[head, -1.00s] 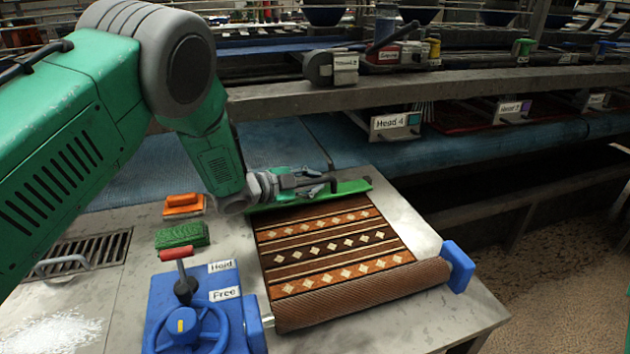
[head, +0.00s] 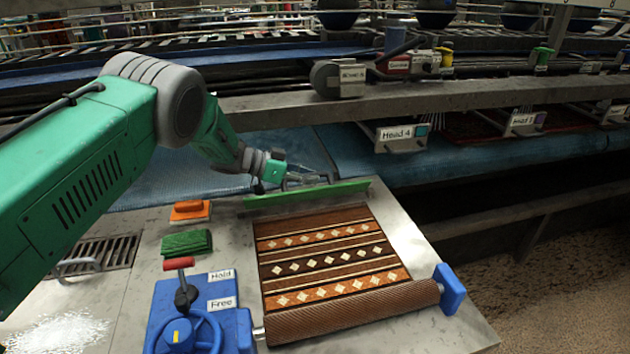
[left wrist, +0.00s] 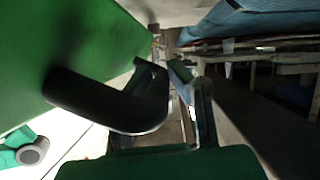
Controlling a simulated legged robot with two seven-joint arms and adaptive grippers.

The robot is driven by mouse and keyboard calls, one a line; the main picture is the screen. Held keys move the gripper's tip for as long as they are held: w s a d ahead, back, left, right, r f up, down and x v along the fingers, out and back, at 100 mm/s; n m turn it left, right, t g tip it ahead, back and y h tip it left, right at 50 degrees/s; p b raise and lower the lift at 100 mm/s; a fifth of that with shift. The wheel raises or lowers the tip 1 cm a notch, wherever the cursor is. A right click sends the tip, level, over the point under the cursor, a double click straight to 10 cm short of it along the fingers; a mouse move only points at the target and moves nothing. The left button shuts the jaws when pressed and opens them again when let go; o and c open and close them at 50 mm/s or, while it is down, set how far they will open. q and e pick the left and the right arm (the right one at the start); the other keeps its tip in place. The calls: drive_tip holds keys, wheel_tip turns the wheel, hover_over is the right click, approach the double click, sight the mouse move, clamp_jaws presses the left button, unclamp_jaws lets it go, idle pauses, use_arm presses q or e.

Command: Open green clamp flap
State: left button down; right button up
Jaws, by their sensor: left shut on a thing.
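The green clamp flap (head: 300,196) is a long narrow strip at the far edge of the table, behind the patterned rug (head: 335,257). It looks tilted up, with bare metal between it and the rug. In the left wrist view the flap (left wrist: 65,45) fills the upper left, and its black curved handle (left wrist: 105,103) sticks out toward the fingers. My left gripper (head: 318,179) is at the flap's far side and shut on the handle. The fingers (left wrist: 183,95) show in the wrist view, partly behind the handle. My right gripper is not in view.
A blue base with a red-handled lever (head: 180,264) and handwheel stands front left, marked Hold and Free. An orange scrubber (head: 190,211) and green pad (head: 187,243) lie left of the rug. A blue roller end (head: 449,289) is at right. A shelf beam runs behind.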

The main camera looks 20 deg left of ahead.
use_arm(q)
drive_tip(key=w+n+g+b, duration=0.1)
drive_tip(key=b, duration=0.2)
drive_tip(key=w+a+f+n+h+b, duration=0.1)
drive_tip(key=n+b, duration=0.1)
drive_tip(key=b, duration=0.2)
drive_tip(key=a+f+n+g+h+b, duration=0.1)
drive_tip(key=b, duration=0.3)
drive_tip(key=shift+w+f+g, duration=0.25)
drive_tip(key=shift+w+g, duration=0.05)
drive_tip(key=shift+w, duration=0.1)
drive_tip(key=shift+w+a+r+n+b, duration=0.15)
drive_tip(key=shift+n+b, duration=0.45)
drive_tip(key=shift+b, duration=0.5)
drive_tip(key=shift+r, duration=0.1)
drive_tip(key=c, duration=1.5)
unclamp_jaws()
drive_tip(key=shift+c, duration=0.2)
drive_tip(key=shift+f, duration=0.2)
